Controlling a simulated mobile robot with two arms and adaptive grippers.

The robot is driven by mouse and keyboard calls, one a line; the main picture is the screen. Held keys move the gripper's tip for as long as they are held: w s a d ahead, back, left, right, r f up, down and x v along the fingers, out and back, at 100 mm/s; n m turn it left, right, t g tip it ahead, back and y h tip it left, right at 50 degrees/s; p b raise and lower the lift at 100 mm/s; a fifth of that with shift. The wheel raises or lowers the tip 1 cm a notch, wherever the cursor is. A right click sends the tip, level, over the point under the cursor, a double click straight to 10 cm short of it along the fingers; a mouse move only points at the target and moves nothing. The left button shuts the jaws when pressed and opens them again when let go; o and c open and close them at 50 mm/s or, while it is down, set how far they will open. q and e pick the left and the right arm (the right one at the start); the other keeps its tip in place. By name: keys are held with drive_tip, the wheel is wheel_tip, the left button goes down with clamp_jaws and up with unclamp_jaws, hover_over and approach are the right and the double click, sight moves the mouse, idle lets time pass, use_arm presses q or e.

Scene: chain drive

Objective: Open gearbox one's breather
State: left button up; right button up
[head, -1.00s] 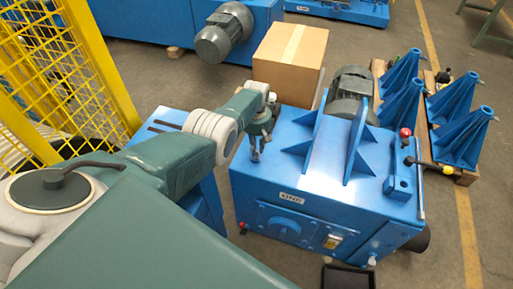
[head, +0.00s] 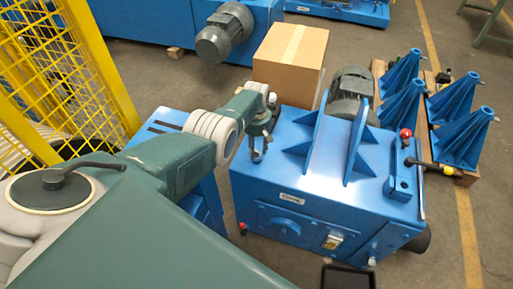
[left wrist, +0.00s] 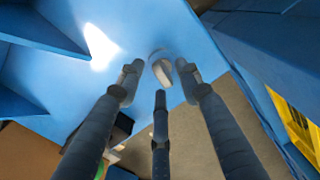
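Gearbox one (head: 335,185) is a blue housing with ribs on top and a small white label on its front. In the left wrist view a small round grey fitting with a pale raised grip, likely the breather (left wrist: 163,67), stands on the blue top near an edge. My left gripper (head: 258,148) points down over the gearbox's left top corner. In the left wrist view its fingers (left wrist: 160,82) are spread, with the fitting between their tips. The right fingertip is close to it; I cannot tell whether they touch. My right gripper is in neither view.
A cardboard box (head: 290,52) and a grey motor (head: 352,88) stand behind the gearbox. A red-knobbed lever (head: 405,135) is at its right. A yellow mesh fence (head: 65,75) is at the left. Blue brackets (head: 458,135) sit on a pallet at the right.

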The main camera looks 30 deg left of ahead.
use_arm(q)
wheel_tip(320, 180, up, 12)
idle(0.6)
idle(0.5)
